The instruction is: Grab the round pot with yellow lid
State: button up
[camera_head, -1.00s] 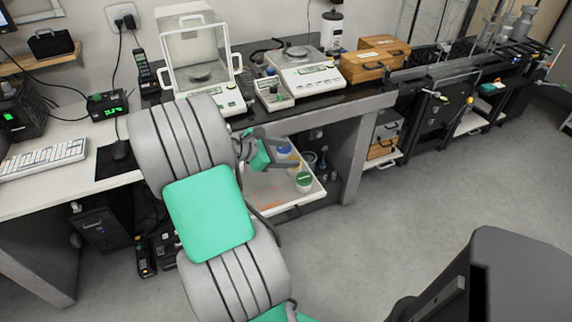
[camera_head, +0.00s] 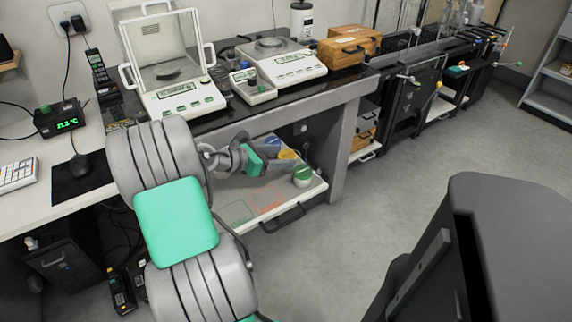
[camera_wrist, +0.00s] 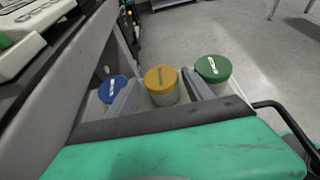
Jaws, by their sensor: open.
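The round pot with the yellow lid (camera_wrist: 161,80) stands in the open drawer, between a blue-lidded pot and a green-lidded pot. Its body below the lid is pale. In the head view the yellow lid (camera_head: 287,155) is partly hidden by my gripper. My gripper (camera_head: 282,162) is open over the drawer, just in front of the yellow-lidded pot. In the wrist view its two fingers (camera_wrist: 160,100) point at this pot, one on each side of it. I cannot tell whether they touch it.
The blue-lidded pot (camera_wrist: 113,89) is close to the left finger, and the green-lidded pot (camera_wrist: 213,69) is close to the right finger. The pull-out drawer (camera_head: 318,187) sits under a bench carrying scales (camera_head: 286,66). The floor to the right is clear.

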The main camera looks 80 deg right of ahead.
aim_at(285, 156)
jog(key=x, duration=0.3)
jog(key=shift+s, duration=0.1)
jog(key=shift+c, duration=0.2)
jog(key=c, duration=1.2)
